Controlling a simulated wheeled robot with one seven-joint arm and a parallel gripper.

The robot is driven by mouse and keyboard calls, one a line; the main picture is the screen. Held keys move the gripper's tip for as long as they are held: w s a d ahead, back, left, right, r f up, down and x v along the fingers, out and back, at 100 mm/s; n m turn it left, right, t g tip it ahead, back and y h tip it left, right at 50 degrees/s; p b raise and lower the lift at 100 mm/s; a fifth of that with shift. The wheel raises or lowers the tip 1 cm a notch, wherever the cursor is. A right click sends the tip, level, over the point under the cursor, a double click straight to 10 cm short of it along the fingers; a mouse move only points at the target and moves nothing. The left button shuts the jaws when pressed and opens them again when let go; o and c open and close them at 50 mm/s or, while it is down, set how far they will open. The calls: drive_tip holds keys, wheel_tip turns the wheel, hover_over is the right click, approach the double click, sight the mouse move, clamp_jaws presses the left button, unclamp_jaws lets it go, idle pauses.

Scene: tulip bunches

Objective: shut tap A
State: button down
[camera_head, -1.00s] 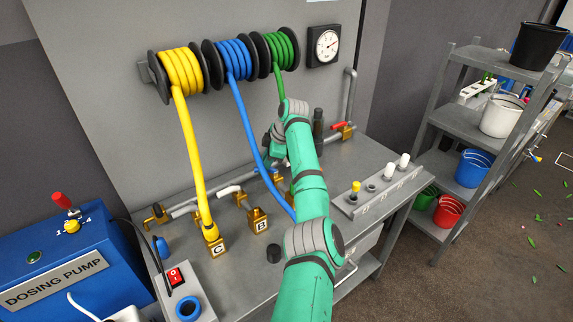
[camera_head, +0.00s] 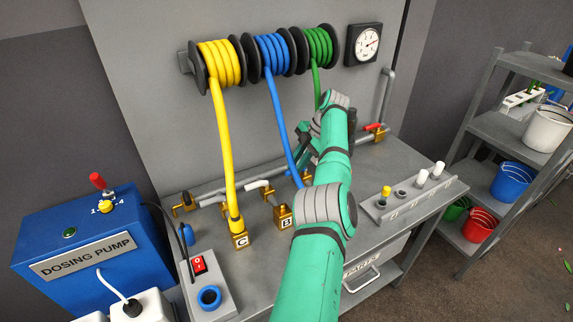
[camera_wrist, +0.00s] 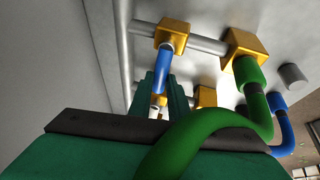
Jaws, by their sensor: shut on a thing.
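In the wrist view my gripper (camera_wrist: 166,88) is shut on the blue lever (camera_wrist: 165,68) of a brass tap (camera_wrist: 172,33). The tap sits on a grey pipe, and I cannot read any letter on it. In the head view my gripper (camera_head: 304,146) is at the pipe at the back of the bench, mostly hidden by my arm. The blue lever (camera_head: 300,173) shows only a little there. Brass outlet blocks marked C (camera_head: 240,241) and B (camera_head: 285,216) stand in front; no block marked A can be seen.
A green hose (camera_wrist: 210,123) crosses close in front of my gripper in the wrist view. Yellow (camera_head: 228,150) and blue (camera_head: 283,130) hoses hang from reels to the left. A red-handled valve (camera_head: 375,128) is at right. A blue dosing pump (camera_head: 90,245) stands far left.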

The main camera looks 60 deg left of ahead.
drive_tip(key=shift+s, duration=0.1)
idle(0.3)
drive_tip(key=c, duration=1.6)
unclamp_jaws()
drive_tip(key=shift+c, duration=0.2)
